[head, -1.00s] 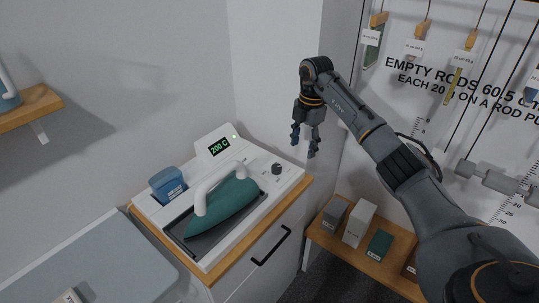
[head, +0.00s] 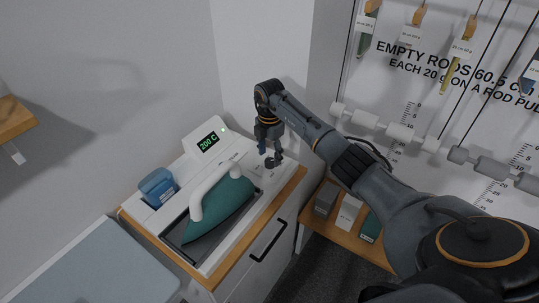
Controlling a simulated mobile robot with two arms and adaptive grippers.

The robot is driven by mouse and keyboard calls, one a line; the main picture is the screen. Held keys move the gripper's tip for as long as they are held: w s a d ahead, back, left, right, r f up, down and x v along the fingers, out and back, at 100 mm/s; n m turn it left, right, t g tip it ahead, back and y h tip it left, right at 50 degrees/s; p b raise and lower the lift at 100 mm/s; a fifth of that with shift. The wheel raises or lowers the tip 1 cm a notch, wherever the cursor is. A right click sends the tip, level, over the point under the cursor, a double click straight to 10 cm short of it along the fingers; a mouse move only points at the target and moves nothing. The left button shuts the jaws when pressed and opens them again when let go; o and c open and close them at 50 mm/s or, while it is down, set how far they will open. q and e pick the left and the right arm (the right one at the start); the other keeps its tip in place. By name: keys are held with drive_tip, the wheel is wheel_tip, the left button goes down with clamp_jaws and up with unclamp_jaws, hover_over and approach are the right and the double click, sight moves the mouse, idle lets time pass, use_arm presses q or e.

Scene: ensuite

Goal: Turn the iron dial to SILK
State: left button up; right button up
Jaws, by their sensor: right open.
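The teal iron (head: 222,208) with a white handle lies in the dark tray of a white station on the cabinet at left. The station's display (head: 208,141) reads 200 C. The small dark dial (head: 272,163) is on the station's right end, partly hidden by my gripper; its setting and labels are not legible. My right gripper (head: 271,153) is open, pointing down, with its fingertips right at the dial. I cannot tell whether they touch it or are just above it. My left gripper is not in view.
A blue tank (head: 158,187) stands at the station's left end. The cabinet has a black handle (head: 268,241). A low wooden shelf with several boxes (head: 348,212) is at right.

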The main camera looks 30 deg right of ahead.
sight(270, 163)
drive_tip(key=shift+f, duration=1.2)
drive_tip(key=shift+c, duration=1.1)
drive_tip(key=c, duration=0.9)
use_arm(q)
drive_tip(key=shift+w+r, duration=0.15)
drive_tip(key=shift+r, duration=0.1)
use_arm(e)
drive_tip(key=shift+c, duration=0.2)
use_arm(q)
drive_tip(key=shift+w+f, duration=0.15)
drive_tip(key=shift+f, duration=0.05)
use_arm(e)
drive_tip(key=shift+n, duration=0.3)
